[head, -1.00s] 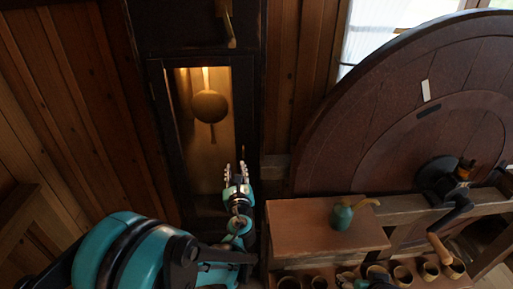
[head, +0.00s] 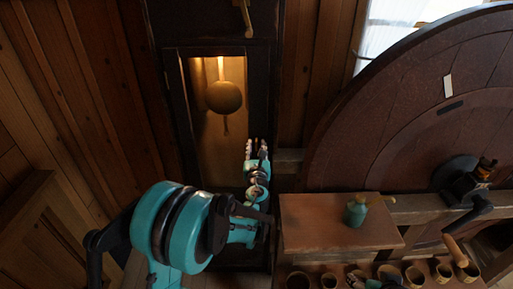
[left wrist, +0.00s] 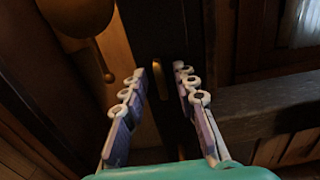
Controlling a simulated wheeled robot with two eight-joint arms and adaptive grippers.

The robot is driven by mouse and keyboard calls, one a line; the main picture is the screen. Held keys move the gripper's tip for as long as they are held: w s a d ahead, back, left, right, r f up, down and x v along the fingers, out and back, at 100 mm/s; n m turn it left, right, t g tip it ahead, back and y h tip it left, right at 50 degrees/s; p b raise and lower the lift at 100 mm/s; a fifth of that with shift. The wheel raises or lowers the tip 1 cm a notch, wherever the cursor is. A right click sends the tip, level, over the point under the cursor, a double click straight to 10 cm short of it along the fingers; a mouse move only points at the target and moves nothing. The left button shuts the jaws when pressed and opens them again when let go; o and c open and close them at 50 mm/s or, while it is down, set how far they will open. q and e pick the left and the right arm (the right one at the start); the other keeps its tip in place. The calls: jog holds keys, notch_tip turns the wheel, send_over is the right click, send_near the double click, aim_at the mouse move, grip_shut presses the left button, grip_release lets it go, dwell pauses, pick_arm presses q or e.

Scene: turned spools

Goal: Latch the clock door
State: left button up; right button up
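The tall dark clock case holds a narrow door (head: 177,105) with a dark frame, and a round pendulum (head: 224,97) hangs in the lit opening. I cannot tell whether the door is fully closed. My left gripper (head: 257,149) is in front of the lower right side of the door. In the left wrist view its fingers (left wrist: 159,74) are apart with nothing held. A small upright brass piece (left wrist: 160,78), perhaps the latch, shows on the dark frame between and beyond them. Only a bit of my right gripper (head: 366,281) shows at the bottom edge.
A brown bench top (head: 320,222) with a teal oil can (head: 355,211) stands right of the clock. A large dark wheel (head: 425,105) and a crank (head: 463,248) fill the right. Several cups (head: 415,276) line the bottom. Plank walls (head: 95,105) are at left.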

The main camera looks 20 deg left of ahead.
pick_arm(q)
grip_shut()
jog(key=shift+n, duration=0.3)
jog(key=n+b, duration=0.1)
jog(key=n, duration=0.7)
jog(key=n+b, duration=0.1)
jog(key=n, duration=0.8)
jog(key=shift+s+a+f+b, duration=0.1)
jog(key=shift+a+f+b, duration=0.1)
jog(key=shift+b, duration=0.15)
jog(key=shift+n, duration=0.3)
